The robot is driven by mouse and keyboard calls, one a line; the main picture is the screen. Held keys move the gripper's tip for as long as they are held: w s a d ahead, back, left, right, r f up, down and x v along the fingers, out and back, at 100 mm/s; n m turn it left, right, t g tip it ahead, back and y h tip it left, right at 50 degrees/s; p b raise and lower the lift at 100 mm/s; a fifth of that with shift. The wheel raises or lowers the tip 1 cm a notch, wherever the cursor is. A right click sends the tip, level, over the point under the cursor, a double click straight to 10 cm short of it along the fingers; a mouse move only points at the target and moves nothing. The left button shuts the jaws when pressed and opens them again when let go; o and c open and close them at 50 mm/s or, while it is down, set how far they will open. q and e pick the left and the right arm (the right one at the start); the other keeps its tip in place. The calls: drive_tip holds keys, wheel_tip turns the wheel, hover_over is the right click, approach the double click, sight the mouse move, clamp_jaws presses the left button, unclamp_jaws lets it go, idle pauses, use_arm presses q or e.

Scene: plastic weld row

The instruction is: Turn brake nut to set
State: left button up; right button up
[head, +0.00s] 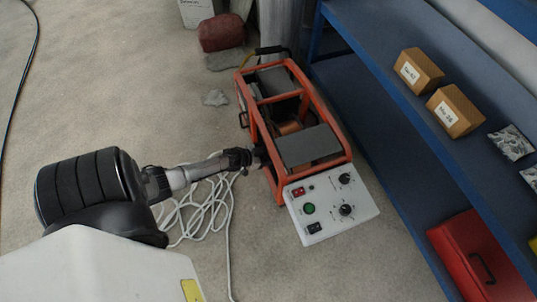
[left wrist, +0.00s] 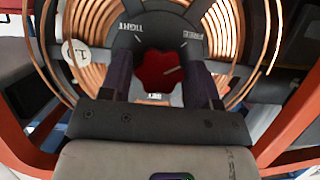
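The brake nut is a red lobed knob (left wrist: 160,72) with a short pale mark, in the middle of the left wrist view. In the head view my left gripper (head: 246,160) reaches the left side of the orange-framed machine (head: 341,136), and the knob is hidden. My right gripper is not in view.
Copper-coloured wire coils (left wrist: 100,25) surround the plate. Orange frame bars (left wrist: 292,125) stand close on both sides of the gripper. A white control panel (head: 330,207) fronts the machine, a white cable (head: 205,212) lies on the floor, and a blue shelf (head: 400,120) stands to the right.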

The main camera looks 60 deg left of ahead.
use_arm(q)
drive_tip(key=c, duration=0.5)
drive_tip(key=shift+c, duration=0.2)
drive_tip(key=m+t+y, duration=0.2)
drive_tip(key=m, duration=0.4)
drive_tip(key=m+t+y, duration=0.1)
drive_tip(key=m+t, duration=0.1)
drive_tip(key=m, duration=0.5)
drive_tip(key=m+t+y, duration=0.2)
drive_tip(key=m, duration=0.4)
drive_tip(key=shift+d+f+m+y, duration=0.15)
drive_tip(key=shift+f+m+y, duration=0.15)
drive_tip(key=shift+m, duration=0.1)
idle(0.4)
drive_tip(key=o, duration=0.9)
